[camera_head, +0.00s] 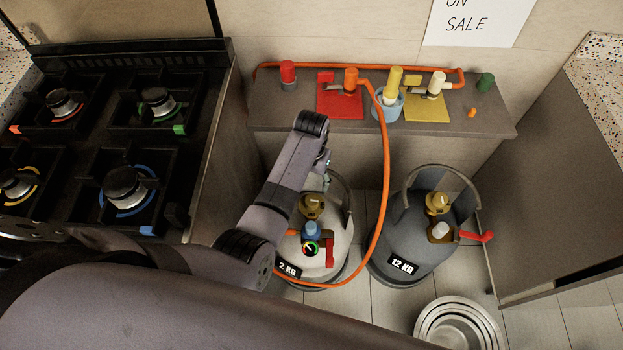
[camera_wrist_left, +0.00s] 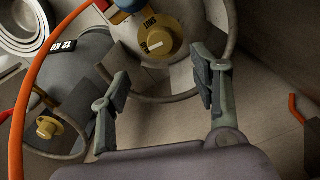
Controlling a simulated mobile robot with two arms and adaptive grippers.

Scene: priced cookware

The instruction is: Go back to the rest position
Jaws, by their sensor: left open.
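My left arm reaches across the head view from the lower left, over the white 2 KG gas cylinder (camera_head: 335,242). My left gripper (camera_head: 327,172) is mostly hidden behind the arm there. In the left wrist view my left gripper (camera_wrist_left: 162,86) is open, its two fingers apart with nothing between them. Beyond the fingers is the brass valve knob (camera_wrist_left: 158,42) of the white cylinder; the same knob shows in the head view (camera_head: 312,205). My right gripper is not in view.
A grey 12 KG cylinder (camera_head: 411,235) stands to the right. An orange hose (camera_head: 385,170) arches from the shelf (camera_head: 300,120) to the white cylinder. The stove (camera_head: 215,130) is left, a cabinet (camera_head: 560,190) right, and nested metal pans (camera_head: 427,325) sit at the bottom.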

